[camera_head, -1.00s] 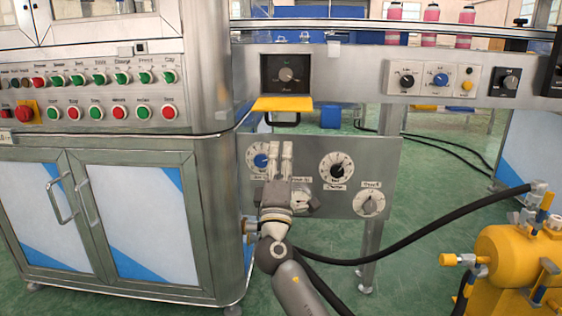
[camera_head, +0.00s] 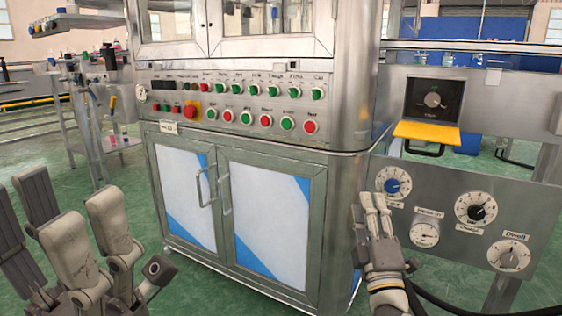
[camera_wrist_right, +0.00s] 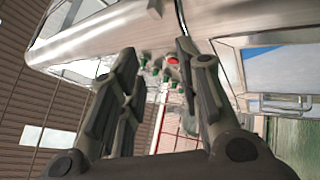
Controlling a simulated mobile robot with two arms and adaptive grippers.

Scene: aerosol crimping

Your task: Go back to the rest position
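My right gripper (camera_head: 371,200) is in front of the dial panel (camera_head: 449,209), fingers pointing up and overlapping the panel's left side. In the right wrist view my right gripper (camera_wrist_right: 157,52) has its fingers apart with nothing between them. My left gripper (camera_head: 54,205) is large at the lower left of the head view, fingers pointing up and spread, with no object seen in it. It is clear of the cabinet (camera_head: 325,210) in the picture.
The steel cabinet has a button panel (camera_head: 320,96) with a red emergency stop (camera_head: 190,111). A rack (camera_head: 88,145) with bottles stands at the left. Green floor (camera_head: 150,225) shows before it.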

